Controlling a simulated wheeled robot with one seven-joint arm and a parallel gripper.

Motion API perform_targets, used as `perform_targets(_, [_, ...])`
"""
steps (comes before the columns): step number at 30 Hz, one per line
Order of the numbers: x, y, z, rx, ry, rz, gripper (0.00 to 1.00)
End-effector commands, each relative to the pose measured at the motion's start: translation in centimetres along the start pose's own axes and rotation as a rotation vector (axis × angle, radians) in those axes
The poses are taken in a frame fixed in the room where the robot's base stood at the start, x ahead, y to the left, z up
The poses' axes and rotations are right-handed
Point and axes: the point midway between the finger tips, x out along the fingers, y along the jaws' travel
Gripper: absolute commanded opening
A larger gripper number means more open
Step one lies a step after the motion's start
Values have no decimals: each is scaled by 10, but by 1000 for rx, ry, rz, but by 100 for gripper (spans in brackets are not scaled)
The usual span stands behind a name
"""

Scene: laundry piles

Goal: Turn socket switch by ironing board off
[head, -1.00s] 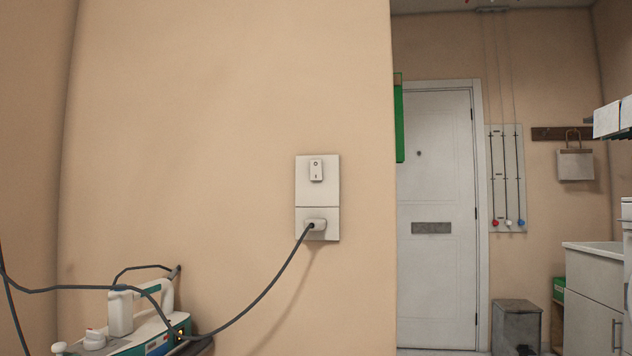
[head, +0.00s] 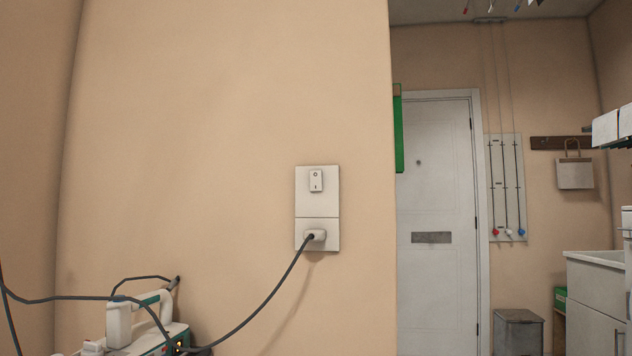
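The socket switch (head: 316,180) is a small white rocker marked with a circle above and a bar below. It sits on the upper half of a white wall plate (head: 302,208). A white plug (head: 317,236) sits in the lower half, with a dark cord (head: 268,294) running down left to a white and teal iron (head: 120,318) at the lower left. I cannot tell for sure which way the rocker is pressed. The ironing board does not clearly show. My gripper is not in view.
The beige wall (head: 220,120) around the plate is clear and ends at a corner to its right. Beyond are a white door (head: 436,190), a grey bin (head: 518,330) and a white cabinet (head: 596,290). A green box edge (head: 399,130) juts past the corner.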

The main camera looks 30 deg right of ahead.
Motion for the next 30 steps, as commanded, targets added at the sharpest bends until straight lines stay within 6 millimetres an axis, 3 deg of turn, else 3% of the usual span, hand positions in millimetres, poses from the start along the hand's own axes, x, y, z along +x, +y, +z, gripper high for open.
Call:
perform_targets(1, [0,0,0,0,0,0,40])
perform_targets(10, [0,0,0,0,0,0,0])
perform_targets(30, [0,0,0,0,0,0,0])
